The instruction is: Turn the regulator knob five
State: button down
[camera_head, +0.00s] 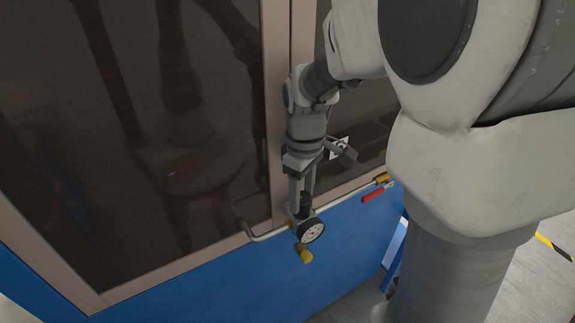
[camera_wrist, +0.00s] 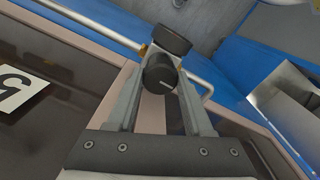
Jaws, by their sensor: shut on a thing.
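The regulator is on a pipe along the cabinet front, with a round dial gauge (camera_head: 312,230) and a brass fitting (camera_head: 305,255) below it. Its black knob (camera_wrist: 161,74), with a pale pointer line on its face, faces the wrist camera. My gripper (camera_head: 302,198) points down at the regulator from above. In the wrist view my gripper (camera_wrist: 162,84) has one finger on each side of the knob, shut on it. The knob also shows between the fingers in the head view (camera_head: 305,204).
The pipe (camera_head: 262,236) runs along the blue panel (camera_head: 245,280) below dark glass doors (camera_head: 180,110) with beige frames. A red valve handle (camera_head: 373,195) with a brass end sits right of the regulator. Yellow-black floor tape (camera_head: 552,247) lies at the far right.

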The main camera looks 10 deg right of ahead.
jog(key=m, duration=0.4)
jog(key=shift+p, duration=0.4)
jog(key=m, duration=0.5)
jog(key=shift+r+p, duration=0.1)
jog(key=shift+p, duration=0.25)
jog(key=m, duration=0.4)
jog(key=shift+p, duration=0.4)
jog(key=shift+m+p, duration=0.4)
jog(key=shift+m, duration=1.8)
jog(key=shift+d, duration=0.1)
jog(key=shift+c, duration=1.5)
grip_release()
